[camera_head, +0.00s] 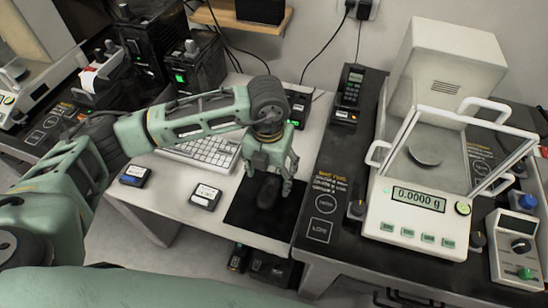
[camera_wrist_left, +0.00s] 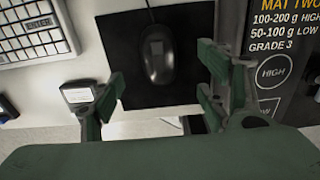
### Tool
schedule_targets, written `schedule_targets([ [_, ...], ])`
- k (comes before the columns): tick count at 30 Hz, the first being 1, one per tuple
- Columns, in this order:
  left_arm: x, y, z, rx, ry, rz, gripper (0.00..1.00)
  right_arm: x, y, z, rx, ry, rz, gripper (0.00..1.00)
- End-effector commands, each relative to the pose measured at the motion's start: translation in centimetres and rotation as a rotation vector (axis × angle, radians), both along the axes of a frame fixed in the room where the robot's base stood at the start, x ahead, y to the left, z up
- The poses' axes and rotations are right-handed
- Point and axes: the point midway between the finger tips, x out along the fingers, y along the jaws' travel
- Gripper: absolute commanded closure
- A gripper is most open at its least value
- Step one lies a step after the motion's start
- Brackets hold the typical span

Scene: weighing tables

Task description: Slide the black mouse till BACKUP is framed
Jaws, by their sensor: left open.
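The black mouse (camera_head: 267,190) lies on a black mouse pad (camera_head: 244,214) on the white desk, right of the keyboard. It also shows in the left wrist view (camera_wrist_left: 159,62), upper middle, its cable running up. My left gripper (camera_head: 268,180) is right over the mouse, pointing down. In the left wrist view its fingers (camera_wrist_left: 162,95) are spread wide on both sides, apart from the mouse. No screen and no BACKUP label can be read in these views. My right gripper is not in view.
A white keyboard (camera_head: 203,152) lies left of the pad. Two small label boxes (camera_head: 205,196) (camera_head: 135,175) sit at the desk's front. A balance (camera_head: 418,215) reading 0.0000 g stands on the dark table at right. A phone-like device (camera_head: 350,88) stands behind.

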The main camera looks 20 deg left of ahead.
Motion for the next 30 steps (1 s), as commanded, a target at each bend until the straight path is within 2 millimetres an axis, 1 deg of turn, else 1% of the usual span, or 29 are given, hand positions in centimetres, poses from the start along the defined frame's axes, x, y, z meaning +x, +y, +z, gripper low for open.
schedule_targets([
  [2,0.0,0.2,0.0,0.008,-0.001,0.002,0.31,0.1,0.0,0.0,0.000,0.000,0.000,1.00],
  [5,0.0,0.2,0.0,0.008,-0.001,0.002,0.31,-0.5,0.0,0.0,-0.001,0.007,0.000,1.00],
  [10,0.0,0.2,0.0,0.006,0.000,0.002,0.31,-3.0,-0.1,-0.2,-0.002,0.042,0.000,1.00],
  [12,0.0,0.2,-0.3,0.006,0.001,0.002,0.31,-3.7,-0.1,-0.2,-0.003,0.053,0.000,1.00],
  [14,0.0,0.1,-0.8,0.006,0.002,0.003,0.31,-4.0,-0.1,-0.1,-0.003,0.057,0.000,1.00],
  [17,-0.1,0.2,-2.0,0.006,0.003,0.004,0.31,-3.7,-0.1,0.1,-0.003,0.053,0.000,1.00],
  [21,-0.1,0.2,-4.3,0.006,0.004,0.003,0.31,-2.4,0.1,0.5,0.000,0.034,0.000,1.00],
  [25,0.0,0.1,-6.1,0.005,0.002,0.003,0.31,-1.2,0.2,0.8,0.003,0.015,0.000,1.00],
  [30,0.0,0.1,-7.5,0.005,0.001,0.002,0.31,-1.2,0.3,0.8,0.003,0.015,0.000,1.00],
])
